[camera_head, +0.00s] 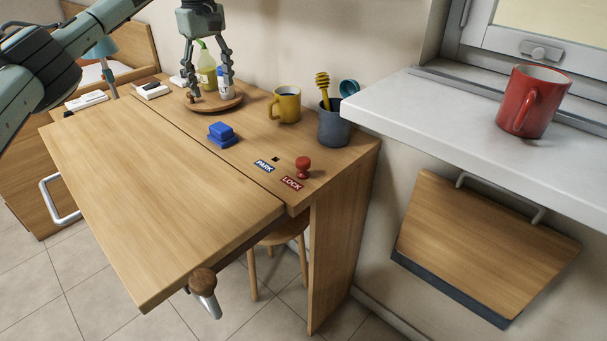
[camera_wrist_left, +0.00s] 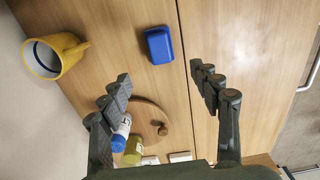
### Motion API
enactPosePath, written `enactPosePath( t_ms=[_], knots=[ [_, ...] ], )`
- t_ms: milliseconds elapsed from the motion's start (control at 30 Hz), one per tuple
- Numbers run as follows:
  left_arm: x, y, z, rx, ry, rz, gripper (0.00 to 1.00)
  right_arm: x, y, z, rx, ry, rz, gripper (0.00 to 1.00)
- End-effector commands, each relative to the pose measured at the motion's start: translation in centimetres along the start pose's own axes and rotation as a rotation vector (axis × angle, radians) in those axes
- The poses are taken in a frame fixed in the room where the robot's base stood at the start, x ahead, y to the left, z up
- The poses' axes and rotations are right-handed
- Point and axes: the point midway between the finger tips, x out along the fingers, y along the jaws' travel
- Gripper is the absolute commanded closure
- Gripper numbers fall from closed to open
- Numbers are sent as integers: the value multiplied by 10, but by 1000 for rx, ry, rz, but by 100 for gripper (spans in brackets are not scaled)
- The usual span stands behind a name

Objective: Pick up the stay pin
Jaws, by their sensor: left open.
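The red knob-topped pin (camera_head: 303,167), which I take to be the stay pin, stands upright on the wooden table beside the red LOCK label (camera_head: 292,183). A small dark square hole (camera_head: 275,159) lies near the blue PARK label (camera_head: 264,166). My left gripper (camera_head: 209,84) is open and empty, pointing down over the back of the table, well behind and left of the pin. In the left wrist view the open fingers (camera_wrist_left: 161,73) have nothing between them, and the pin is not seen. My right gripper is not in view.
A blue block-like object (camera_head: 221,134) lies between gripper and pin. A yellow mug (camera_head: 287,104) and a grey pot (camera_head: 333,126) with utensils stand behind the pin. A round tray (camera_head: 231,103) holds bottles. The front table leaf (camera_head: 150,190) is clear.

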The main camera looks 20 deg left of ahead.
Motion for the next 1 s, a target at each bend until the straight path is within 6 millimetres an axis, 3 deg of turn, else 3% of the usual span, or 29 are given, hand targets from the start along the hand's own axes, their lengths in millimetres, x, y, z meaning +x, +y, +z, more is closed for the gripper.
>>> enactPosePath(
  t_ms=[133,233,367,700,1000],
  knots=[
    [0,0,0,0,0,0,37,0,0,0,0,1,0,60],
    [1,1,2,-12,2,-1,49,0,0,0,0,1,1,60],
    [6,8,17,-124,23,-4,50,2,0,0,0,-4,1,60],
    [31,31,109,-882,130,84,50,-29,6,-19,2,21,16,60],
    [45,31,195,-1619,78,292,50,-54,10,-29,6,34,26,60]
  ],
)
